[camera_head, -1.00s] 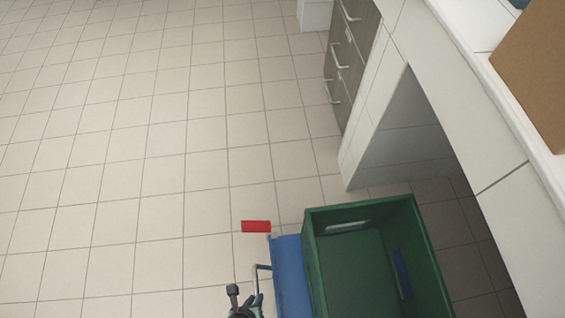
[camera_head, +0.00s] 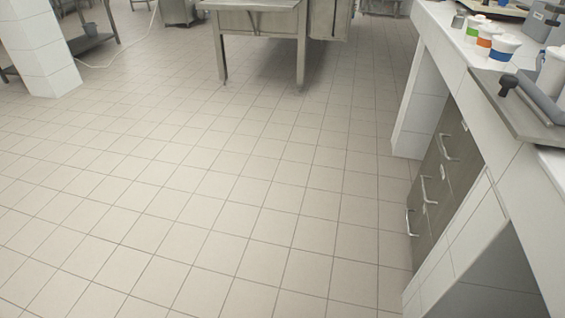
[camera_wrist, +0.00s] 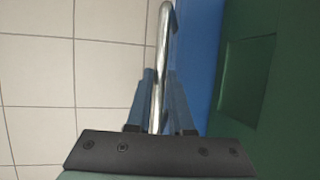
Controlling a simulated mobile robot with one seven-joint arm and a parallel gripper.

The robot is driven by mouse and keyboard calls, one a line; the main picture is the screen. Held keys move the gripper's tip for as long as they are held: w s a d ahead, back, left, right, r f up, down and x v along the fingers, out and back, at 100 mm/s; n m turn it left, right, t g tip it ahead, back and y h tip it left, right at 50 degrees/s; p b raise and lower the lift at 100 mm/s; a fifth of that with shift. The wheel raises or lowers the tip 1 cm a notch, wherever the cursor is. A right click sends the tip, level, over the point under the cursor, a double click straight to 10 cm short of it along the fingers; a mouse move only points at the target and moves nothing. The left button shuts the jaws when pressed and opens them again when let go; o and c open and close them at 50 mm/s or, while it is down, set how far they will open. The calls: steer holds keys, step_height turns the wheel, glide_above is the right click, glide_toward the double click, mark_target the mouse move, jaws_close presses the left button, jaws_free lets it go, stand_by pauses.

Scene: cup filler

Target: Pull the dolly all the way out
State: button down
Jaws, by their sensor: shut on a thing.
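The dolly (camera_wrist: 200,50) shows in the wrist view as a blue strip with a bent metal handle (camera_wrist: 164,30) along its left side. My gripper (camera_wrist: 161,82) is shut on this handle, with one finger on each side of the bar. A green crate (camera_wrist: 290,85) with a recessed panel sits over the dolly at the right of the wrist view. The head view shows neither the dolly nor my gripper. The wheels are hidden.
The head view shows a wide clear tiled floor (camera_head: 200,200). A counter with grey drawers (camera_head: 440,175) and an open bay beneath runs along the right, with several cups on top. A steel table (camera_head: 255,30) stands at the back and a white pillar (camera_head: 38,50) at the left.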

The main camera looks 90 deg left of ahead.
steer(key=shift+s+a+f, duration=0.1)
steer(key=shift+s+a, duration=0.05)
steer(key=shift+s, duration=0.35)
steer(key=c, duration=0.8)
jaws_free()
steer(key=shift+w, duration=0.15)
steer(key=p+v, duration=0.6)
steer(key=v, duration=0.7)
steer(key=shift+p, duration=0.3)
